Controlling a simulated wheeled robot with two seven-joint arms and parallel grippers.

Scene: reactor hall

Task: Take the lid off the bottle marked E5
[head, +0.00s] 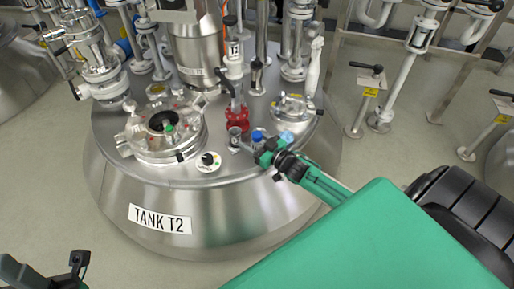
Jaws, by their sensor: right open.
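A small bottle with a blue lid (257,136) stands on the top of the steel tank (160,185) marked TANK T2. A small grey bottle or fitting (235,134) stands left of it, and a pale blue object (287,137) lies to its right. No E5 mark is readable at this size. My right gripper (266,152) is open, just in front of the blue-lidded bottle and partly covering its lower part. I cannot tell whether it touches the bottle. My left gripper (80,263) shows only partly at the lower left, away from the tank top.
A black-knobbed dial (209,160) sits near the front rim. A red valve (237,112) and upright pipes stand behind the bottles. Pipe stands with yellow tags (370,92) are on the right floor.

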